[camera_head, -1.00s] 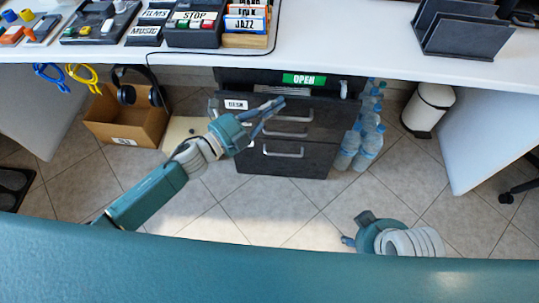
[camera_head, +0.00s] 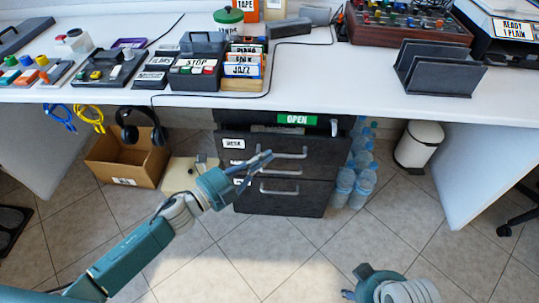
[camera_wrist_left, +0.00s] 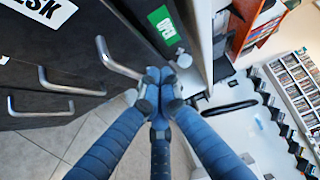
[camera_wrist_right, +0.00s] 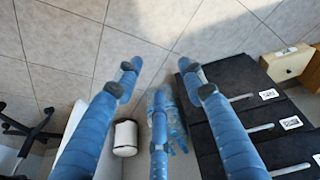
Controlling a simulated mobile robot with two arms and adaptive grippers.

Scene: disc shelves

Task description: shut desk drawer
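The desk drawer (camera_head: 262,147) is the top drawer of a dark cabinet under the desk. It has a white DESK label and stands out from the cabinet, with a narrow opening above its front. Its handle (camera_head: 291,154) is a metal bar, which also shows in the left wrist view (camera_wrist_left: 112,58). My left gripper (camera_head: 264,162) is at the drawer front beside the handle. Its fingertips are together in the left wrist view, overlapping one handle end; I cannot tell if they touch it. My right gripper (camera_wrist_right: 160,72) is open and empty, low over the floor.
A green OPEN label (camera_head: 297,119) is on the cabinet above the drawer. Two more drawers are below. Water bottles (camera_head: 352,180) and a white bin (camera_head: 418,145) stand right, a cardboard box (camera_head: 125,162) left. The white desk (camera_head: 320,82) overhangs. The floor in front is clear.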

